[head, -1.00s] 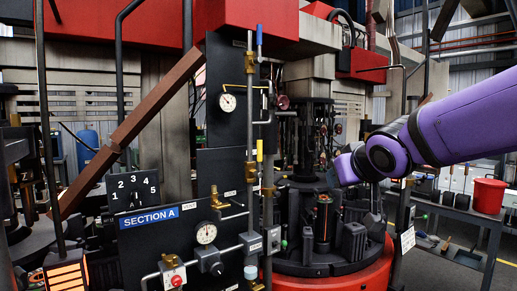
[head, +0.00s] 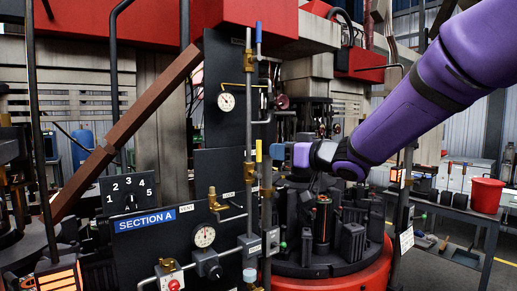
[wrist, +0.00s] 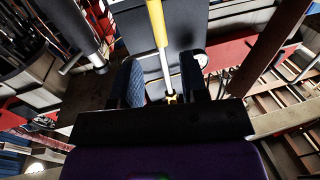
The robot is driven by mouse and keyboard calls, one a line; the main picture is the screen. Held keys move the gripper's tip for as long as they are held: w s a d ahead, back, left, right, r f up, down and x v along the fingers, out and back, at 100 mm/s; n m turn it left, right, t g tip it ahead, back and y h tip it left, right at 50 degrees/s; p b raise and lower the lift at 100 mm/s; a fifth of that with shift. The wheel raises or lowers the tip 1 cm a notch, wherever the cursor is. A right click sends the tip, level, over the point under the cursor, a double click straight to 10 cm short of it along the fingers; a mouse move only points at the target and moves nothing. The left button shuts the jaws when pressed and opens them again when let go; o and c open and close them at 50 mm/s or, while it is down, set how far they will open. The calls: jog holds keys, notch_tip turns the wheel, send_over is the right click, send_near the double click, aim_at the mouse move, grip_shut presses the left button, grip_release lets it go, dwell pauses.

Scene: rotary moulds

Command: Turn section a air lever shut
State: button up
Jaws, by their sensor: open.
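The SECTION A panel (head: 215,120) carries two upright levers on its right-hand pipe. One has a blue handle (head: 259,39) at the top, the other a yellow handle (head: 259,151) lower down. Their small labels are too small to read, so I cannot tell which is the air lever. My gripper (head: 277,153) is just right of the yellow handle, at about its height. In the wrist view my gripper (wrist: 160,65) is open, with a blue-padded finger on each side. The yellow handle (wrist: 157,22) lines up with the gap between them; contact is not visible.
Gauges (head: 204,236), pipes and a red button box (head: 170,275) crowd the panel. A black mould carousel on a red base (head: 345,269) stands right, below my arm. A brown slanted beam (head: 125,135) crosses at left. A red bucket (head: 487,195) sits on a bench.

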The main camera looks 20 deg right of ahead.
aim_at(259, 147)
jog(key=x, duration=0.8)
jog(key=shift+w+a, duration=0.15)
jog(key=shift+w, duration=0.05)
grip_shut()
